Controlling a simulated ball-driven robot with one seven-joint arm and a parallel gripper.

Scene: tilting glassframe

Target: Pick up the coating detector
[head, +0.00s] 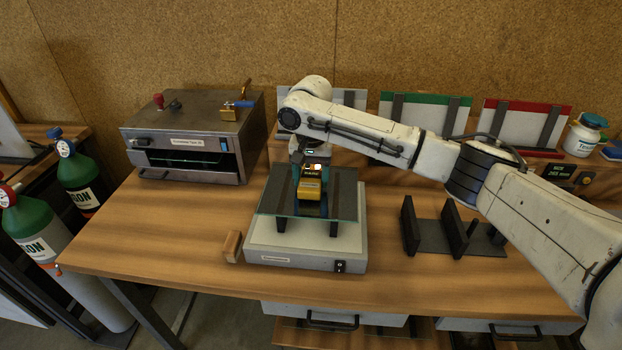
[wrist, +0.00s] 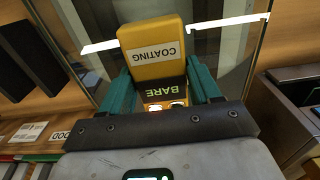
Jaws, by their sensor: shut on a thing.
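The coating detector (head: 311,189) is a small yellow and black block with COATING and BARE labels. In the head view it is at a glass pane over a white-topped instrument. It also shows in the wrist view (wrist: 153,62), between the teal fingers. My gripper (head: 310,178) is shut on the detector from above, one finger on each side. The glass pane (head: 343,203) rests on dark supports. Whether the detector touches the glass is not clear. Small lights glow on the detector near the BARE label.
The white-topped instrument (head: 262,250) has a switch at its front right. A grey metal oven (head: 190,135) stands at the left, a dark slotted rack (head: 432,236) at the right. A small wooden block (head: 232,246) lies beside the instrument. Framed panels line the back. The front-left table is clear.

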